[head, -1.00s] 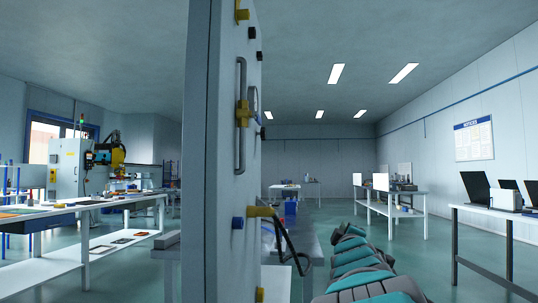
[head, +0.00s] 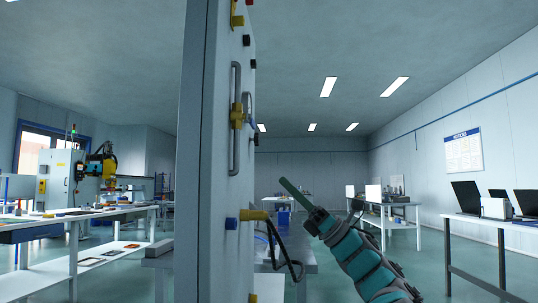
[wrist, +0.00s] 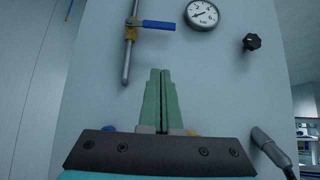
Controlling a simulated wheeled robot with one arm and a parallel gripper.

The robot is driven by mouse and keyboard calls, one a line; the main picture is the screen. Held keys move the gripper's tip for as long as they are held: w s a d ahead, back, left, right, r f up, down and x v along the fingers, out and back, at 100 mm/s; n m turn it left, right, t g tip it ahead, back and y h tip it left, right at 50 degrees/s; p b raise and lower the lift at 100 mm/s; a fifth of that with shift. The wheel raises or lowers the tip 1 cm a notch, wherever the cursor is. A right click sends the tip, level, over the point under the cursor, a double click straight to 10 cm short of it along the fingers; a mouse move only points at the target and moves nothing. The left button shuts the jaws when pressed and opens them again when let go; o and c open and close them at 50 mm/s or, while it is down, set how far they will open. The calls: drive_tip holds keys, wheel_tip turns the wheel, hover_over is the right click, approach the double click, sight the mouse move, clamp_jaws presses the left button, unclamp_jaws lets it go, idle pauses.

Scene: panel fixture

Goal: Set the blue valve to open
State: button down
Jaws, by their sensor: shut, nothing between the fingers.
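The blue valve handle (wrist: 158,25) shows in the wrist view, level and pointing right. It lies across the upright grey pipe (wrist: 128,55) from a yellow valve body (wrist: 131,29). In the head view the panel is nearly edge-on; the pipe (head: 234,150) and valve body (head: 237,116) show, but the handle is not clear. My gripper (wrist: 160,73) has its green fingers together and empty, below and slightly right of the handle, apart from it. In the head view my gripper (head: 285,182) is to the right of the panel, lower than the valve.
The panel (wrist: 215,85) also carries a pressure gauge (wrist: 202,14), a black knob (wrist: 252,42) and, low right, a dark cable plug (wrist: 266,142). In the head view a black cable (head: 285,250) loops out from the panel near a yellow connector (head: 254,215). A grey table stands behind.

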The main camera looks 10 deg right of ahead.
sight(251, 121)
drive_tip(key=d+r+p+x, duration=0.2)
drive_tip(key=x, duration=1)
drive_tip(key=shift+s+a+r, duration=0.2)
drive_tip(key=shift+s+r, duration=0.05)
drive_tip(key=shift+s, duration=0.05)
drive_tip(key=shift+n+g, duration=0.5)
